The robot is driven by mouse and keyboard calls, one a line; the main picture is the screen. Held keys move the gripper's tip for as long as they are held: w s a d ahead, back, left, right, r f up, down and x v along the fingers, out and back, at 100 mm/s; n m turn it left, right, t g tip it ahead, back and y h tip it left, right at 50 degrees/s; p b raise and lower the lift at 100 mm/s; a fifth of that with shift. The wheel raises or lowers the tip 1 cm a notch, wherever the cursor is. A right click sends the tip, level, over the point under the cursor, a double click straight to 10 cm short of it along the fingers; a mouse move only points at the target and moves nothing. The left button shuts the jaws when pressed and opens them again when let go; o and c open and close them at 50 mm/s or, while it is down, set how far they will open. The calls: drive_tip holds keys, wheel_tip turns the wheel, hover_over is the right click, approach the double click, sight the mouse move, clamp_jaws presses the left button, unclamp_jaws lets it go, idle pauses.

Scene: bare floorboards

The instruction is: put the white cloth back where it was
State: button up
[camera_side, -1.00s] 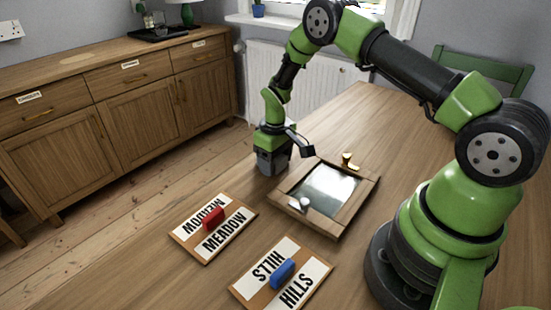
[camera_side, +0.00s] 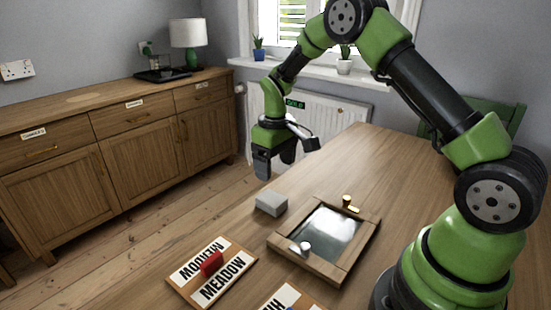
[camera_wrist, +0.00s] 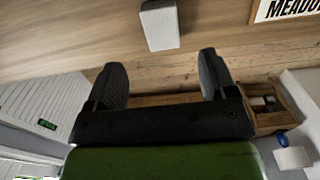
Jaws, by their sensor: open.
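A small pale block-like thing (camera_side: 271,204), which looks like the folded white cloth, lies on the table left of the wooden-framed glass panel (camera_side: 283,246). It also shows at the top of the wrist view (camera_wrist: 160,26). I cannot tell its material. My gripper (camera_side: 264,172) hangs above and slightly left of it in the side view, fingers pointing down. In the wrist view my gripper (camera_wrist: 161,68) has its two dark fingers wide apart with nothing between them. The pale thing is beyond the fingertips, apart from them.
A MEADOW board (camera_side: 233,285) with a red handle (camera_side: 211,263) lies at the front. A HILLS board (camera_side: 284,297) is partly cut off beside it. A white knob (camera_side: 304,248) and brass pieces (camera_side: 349,204) are on the framed panel. A wooden sideboard (camera_side: 110,160) stands left.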

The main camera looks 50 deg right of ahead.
drive_tip(key=s+a+r+m+t, duration=0.1)
drive_tip(key=s+a+r+t, duration=0.2)
drive_tip(key=r, duration=0.5)
drive_tip(key=s+a+r+m, duration=0.1)
drive_tip(key=s+a+r, duration=0.2)
drive_tip(key=s+r, duration=0.35)
drive_tip(key=s+a+r+m+t+y, duration=0.1)
drive_tip(key=s+a+r+t, duration=0.1)
drive_tip(key=s, duration=0.4)
drive_tip(key=s+a+r+m+t+y, duration=0.1)
drive_tip(key=s+a+r+t, duration=0.1)
drive_tip(key=s, duration=0.4)
drive_tip(key=shift+s+r, duration=0.35)
drive_tip(key=shift+r, duration=0.5)
